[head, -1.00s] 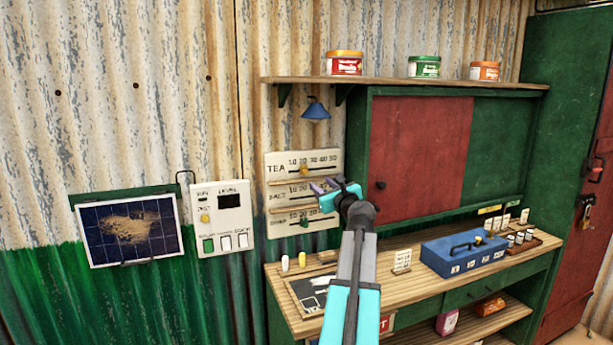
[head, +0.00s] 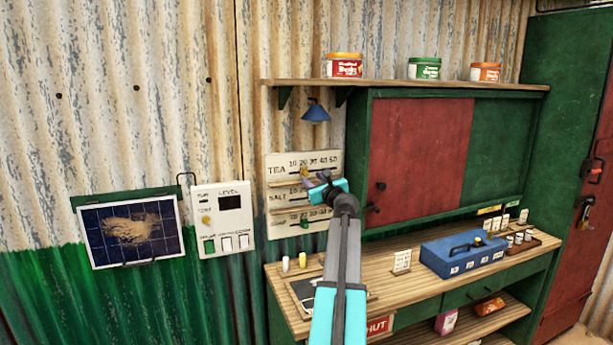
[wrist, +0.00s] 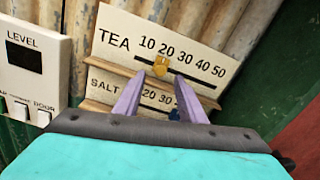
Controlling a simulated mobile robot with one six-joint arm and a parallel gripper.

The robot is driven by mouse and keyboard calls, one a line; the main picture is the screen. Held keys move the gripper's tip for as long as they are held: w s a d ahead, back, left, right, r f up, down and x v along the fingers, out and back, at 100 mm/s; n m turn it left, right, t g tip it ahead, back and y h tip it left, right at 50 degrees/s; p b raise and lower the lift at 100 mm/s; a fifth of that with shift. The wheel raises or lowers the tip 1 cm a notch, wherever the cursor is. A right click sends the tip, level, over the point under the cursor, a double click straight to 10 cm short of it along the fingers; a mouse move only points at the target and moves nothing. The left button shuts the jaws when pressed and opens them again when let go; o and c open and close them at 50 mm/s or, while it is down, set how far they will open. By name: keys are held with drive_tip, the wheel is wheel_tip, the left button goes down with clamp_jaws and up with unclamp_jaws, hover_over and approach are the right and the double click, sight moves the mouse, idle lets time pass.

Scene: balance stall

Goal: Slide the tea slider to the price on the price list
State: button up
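The tea slider's yellow knob (wrist: 160,66) sits under the 20 on the white TEA board (wrist: 117,43), whose scale runs from 10 to 50. In the head view the TEA board (head: 277,169) is the top row on the wall. My gripper (wrist: 159,76) is open. In the wrist view its two purple fingers point at the board, one on each side of the knob; I cannot tell whether they touch it. In the head view my gripper (head: 314,179) is just below the tea row. No readable price list shows; a white card (head: 402,261) on the counter has writing too small to read.
The SALT row, with a blue knob (wrist: 174,114), lies just below, partly hidden by my fingers. A third row has a green knob (head: 304,224). A LEVEL panel (head: 222,220) is left of the boards. A blue lamp (head: 315,112) hangs above; a red-green cabinet (head: 420,150) stands right.

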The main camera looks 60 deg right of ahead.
sight(307, 174)
drive_tip(key=shift+p+x, duration=0.55)
drive_tip(key=shift+x, duration=2.2)
drive_tip(key=shift+s, duration=0.1)
drive_tip(key=shift+c, duration=0.3)
clamp_jaws()
